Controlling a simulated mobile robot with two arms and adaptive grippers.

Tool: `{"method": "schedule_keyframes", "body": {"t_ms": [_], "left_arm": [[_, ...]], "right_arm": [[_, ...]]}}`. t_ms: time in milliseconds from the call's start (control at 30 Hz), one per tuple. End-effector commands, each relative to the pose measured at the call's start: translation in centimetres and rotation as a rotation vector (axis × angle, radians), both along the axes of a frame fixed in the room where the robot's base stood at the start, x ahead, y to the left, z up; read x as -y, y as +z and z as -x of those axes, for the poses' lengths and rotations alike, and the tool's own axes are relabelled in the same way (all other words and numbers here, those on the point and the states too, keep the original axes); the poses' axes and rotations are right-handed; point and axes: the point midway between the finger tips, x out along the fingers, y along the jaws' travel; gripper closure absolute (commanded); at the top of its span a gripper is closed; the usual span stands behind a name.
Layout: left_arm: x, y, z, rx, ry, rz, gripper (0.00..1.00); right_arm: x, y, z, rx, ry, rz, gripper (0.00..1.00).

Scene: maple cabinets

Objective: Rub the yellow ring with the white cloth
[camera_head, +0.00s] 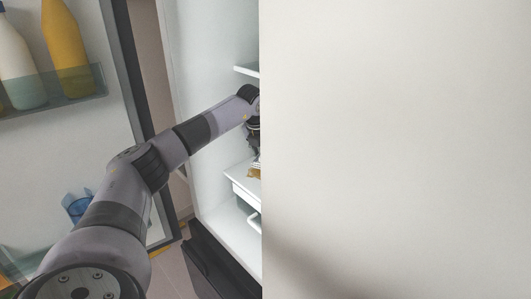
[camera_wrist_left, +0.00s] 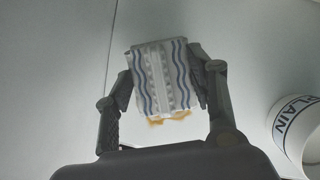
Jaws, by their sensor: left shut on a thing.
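My left gripper (camera_wrist_left: 163,76) is shut on the white cloth (camera_wrist_left: 160,85), a folded piece with wavy blue stripes, in the left wrist view. The yellow ring (camera_wrist_left: 168,118) shows only as a yellow-orange edge below the cloth; the cloth hides the rest, and I cannot tell whether they touch. In the head view my left arm reaches into the open fridge, and part of the left gripper (camera_head: 254,140) shows above a shelf. A yellow-brown bit of the ring (camera_head: 254,173) shows under it there. My right gripper is not in view.
A pale panel (camera_head: 400,140) blocks the head view's right half. The fridge door (camera_head: 50,150) stands open at left, with bottles (camera_head: 66,45) in its rack. A white lettered cup (camera_wrist_left: 298,132) stands right of the gripper. The shelf (camera_wrist_left: 60,70) left of it is clear.

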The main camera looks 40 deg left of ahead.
Motion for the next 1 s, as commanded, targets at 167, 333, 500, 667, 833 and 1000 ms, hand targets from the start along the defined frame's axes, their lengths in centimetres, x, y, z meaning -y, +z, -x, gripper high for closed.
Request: {"method": "schedule_keyframes", "body": {"t_ms": [167,333,500,667,833,1000], "left_arm": [[0.0,-0.4,0.0,0.000,0.000,0.000,0.76],[0.0,-0.8,0.0,0.000,0.000,0.000,0.76],[0.0,-1.1,0.0,0.000,0.000,0.000,0.76],[0.0,-1.4,0.0,0.000,0.000,0.000,0.76],[0.0,-1.8,0.0,0.000,0.000,0.000,0.76],[0.0,-1.8,0.1,0.000,0.000,0.000,0.76]], "right_arm": [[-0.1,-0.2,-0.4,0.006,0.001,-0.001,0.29],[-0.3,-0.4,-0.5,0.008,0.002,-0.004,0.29],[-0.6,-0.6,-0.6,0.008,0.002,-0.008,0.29],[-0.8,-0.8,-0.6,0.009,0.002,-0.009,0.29],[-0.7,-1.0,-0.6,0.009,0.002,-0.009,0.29],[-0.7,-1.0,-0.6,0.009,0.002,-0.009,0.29]]}}
